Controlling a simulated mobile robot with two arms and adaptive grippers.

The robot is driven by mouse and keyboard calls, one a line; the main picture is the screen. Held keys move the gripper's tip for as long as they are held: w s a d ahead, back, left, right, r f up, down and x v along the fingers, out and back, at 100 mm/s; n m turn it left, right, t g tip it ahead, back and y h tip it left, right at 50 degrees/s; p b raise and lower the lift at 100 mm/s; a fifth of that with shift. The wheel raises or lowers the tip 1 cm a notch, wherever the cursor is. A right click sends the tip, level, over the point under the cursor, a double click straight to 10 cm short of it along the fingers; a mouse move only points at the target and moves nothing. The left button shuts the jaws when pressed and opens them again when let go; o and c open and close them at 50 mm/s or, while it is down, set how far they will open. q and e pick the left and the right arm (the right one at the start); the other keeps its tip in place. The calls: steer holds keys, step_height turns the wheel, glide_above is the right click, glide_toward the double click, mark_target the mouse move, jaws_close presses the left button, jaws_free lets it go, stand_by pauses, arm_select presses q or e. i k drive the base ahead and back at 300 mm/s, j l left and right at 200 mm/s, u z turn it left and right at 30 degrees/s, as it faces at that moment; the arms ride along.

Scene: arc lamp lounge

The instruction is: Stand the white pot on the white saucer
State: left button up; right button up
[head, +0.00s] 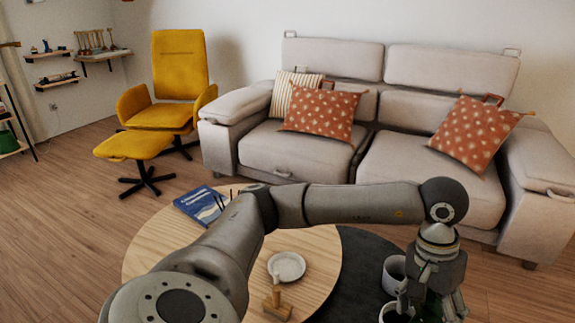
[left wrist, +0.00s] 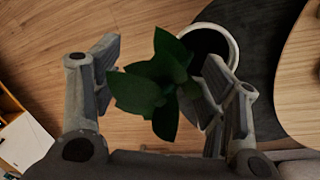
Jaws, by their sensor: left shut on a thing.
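The white saucer (head: 287,266) lies flat on the round wooden table and looks empty. My left gripper (head: 432,306) points down at the right of the table, past its edge. It is shut on the white pot, which carries a green plant (head: 431,307). In the left wrist view the dark green leaves (left wrist: 155,85) fill the space between the fingers (left wrist: 160,90) and hide most of the pot. The saucer does not show in that view. My right gripper is not in view.
A wooden-handled object (head: 276,305) stands near the saucer on the table (head: 150,240), and a blue book (head: 200,205) lies at its back left. The sofa (head: 290,150) stands behind.

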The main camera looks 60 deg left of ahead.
mark_target(283, 267)
steer(key=i+j+u, duration=0.1)
steer(key=i+u, duration=0.15)
steer(key=i, duration=0.4)
steer(key=u, duration=0.95)
